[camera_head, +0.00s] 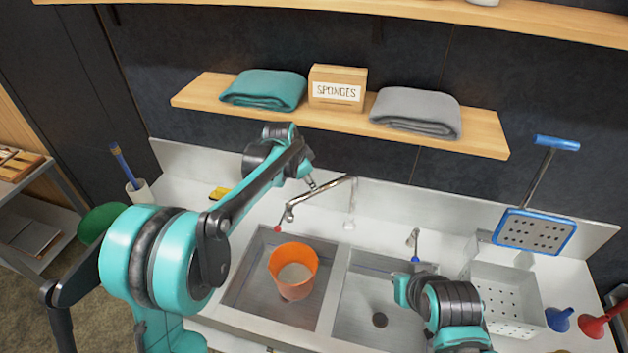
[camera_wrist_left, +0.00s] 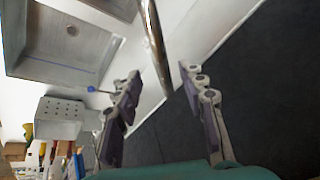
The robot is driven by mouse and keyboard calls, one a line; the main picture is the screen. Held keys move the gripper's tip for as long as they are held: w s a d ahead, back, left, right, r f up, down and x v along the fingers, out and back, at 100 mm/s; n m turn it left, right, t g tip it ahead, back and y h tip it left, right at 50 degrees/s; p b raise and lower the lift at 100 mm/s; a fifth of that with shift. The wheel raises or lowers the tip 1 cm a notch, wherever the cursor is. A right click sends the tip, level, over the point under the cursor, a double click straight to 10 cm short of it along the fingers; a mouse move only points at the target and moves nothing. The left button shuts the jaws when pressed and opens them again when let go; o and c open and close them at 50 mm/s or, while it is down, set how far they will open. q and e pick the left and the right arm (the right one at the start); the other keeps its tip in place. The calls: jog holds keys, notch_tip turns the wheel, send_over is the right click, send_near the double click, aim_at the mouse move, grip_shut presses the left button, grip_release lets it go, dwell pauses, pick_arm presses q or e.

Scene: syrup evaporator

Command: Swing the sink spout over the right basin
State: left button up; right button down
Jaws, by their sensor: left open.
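The sink spout (camera_head: 322,188) is a thin metal pipe. It reaches left from its post at the back of the sink, and its outlet end with a red tip hangs over the left basin (camera_head: 248,278). The right basin (camera_head: 350,305) is bare inside, with a dark drain. My left gripper (camera_head: 312,184) is at the spout's middle. In the left wrist view its two fingers (camera_wrist_left: 162,82) are open and apart, with the spout pipe (camera_wrist_left: 153,40) running between them. Contact cannot be told. My right arm reaches over the right basin's right side; its fingers do not show.
An orange bucket (camera_head: 293,270) stands in the left basin. A perforated white bin (camera_head: 503,295) and blue-framed strainer (camera_head: 535,231) are at right. A wooden shelf (camera_head: 345,117) with towels and a sponge box hangs above.

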pick_arm(q)
jog(key=x, duration=0.8)
jog(key=shift+r, duration=0.1)
grip_shut()
